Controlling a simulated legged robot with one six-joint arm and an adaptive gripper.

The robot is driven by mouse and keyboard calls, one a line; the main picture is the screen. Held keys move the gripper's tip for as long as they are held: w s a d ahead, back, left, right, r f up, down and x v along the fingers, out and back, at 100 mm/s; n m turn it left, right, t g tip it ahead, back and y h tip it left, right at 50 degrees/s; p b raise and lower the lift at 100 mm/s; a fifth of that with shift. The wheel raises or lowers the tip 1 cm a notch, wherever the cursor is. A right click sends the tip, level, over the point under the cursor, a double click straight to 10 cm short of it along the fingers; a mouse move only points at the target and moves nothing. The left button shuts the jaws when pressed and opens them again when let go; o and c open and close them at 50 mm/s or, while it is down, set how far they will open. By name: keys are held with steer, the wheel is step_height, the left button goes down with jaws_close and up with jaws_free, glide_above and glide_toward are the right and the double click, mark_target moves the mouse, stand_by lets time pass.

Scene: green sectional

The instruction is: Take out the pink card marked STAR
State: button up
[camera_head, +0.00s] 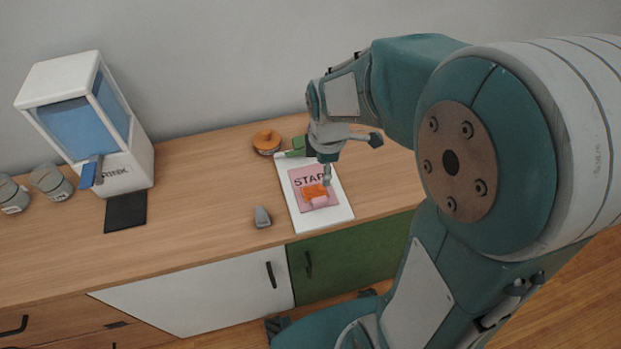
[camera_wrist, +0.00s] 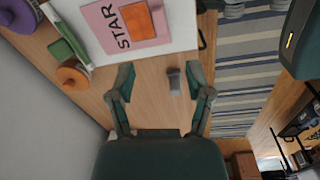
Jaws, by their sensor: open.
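The pink card (camera_head: 298,190) marked STAR lies flat on a white board (camera_head: 336,215) on the wooden cabinet top. An orange piece (camera_head: 315,191) lies on the card. The card also shows at the top of the wrist view (camera_wrist: 104,22), with the orange piece (camera_wrist: 138,22) on it. My gripper (camera_head: 350,159) is over the far right part of the board in the head view and partly covers it. In the wrist view my gripper (camera_wrist: 161,82) is open, its fingers spread wide, with the card beyond the fingertips. It holds nothing.
A small grey object (camera_head: 262,217) stands left of the board. An orange round thing (camera_head: 267,141) and a green block (camera_head: 297,147) are behind. A white machine (camera_head: 128,160), black mat (camera_head: 125,212) and grey jars (camera_head: 50,182) stand left. The cabinet's middle is clear.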

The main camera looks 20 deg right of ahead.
mark_target(322, 199)
steer(key=f, duration=0.4)
steer(key=f+n, duration=0.1)
steer(key=f, duration=0.4)
steer(key=w+f+n, duration=0.1)
steer(key=f, duration=0.3)
steer(key=shift+f+g, duration=0.3)
steer(key=c, duration=0.9)
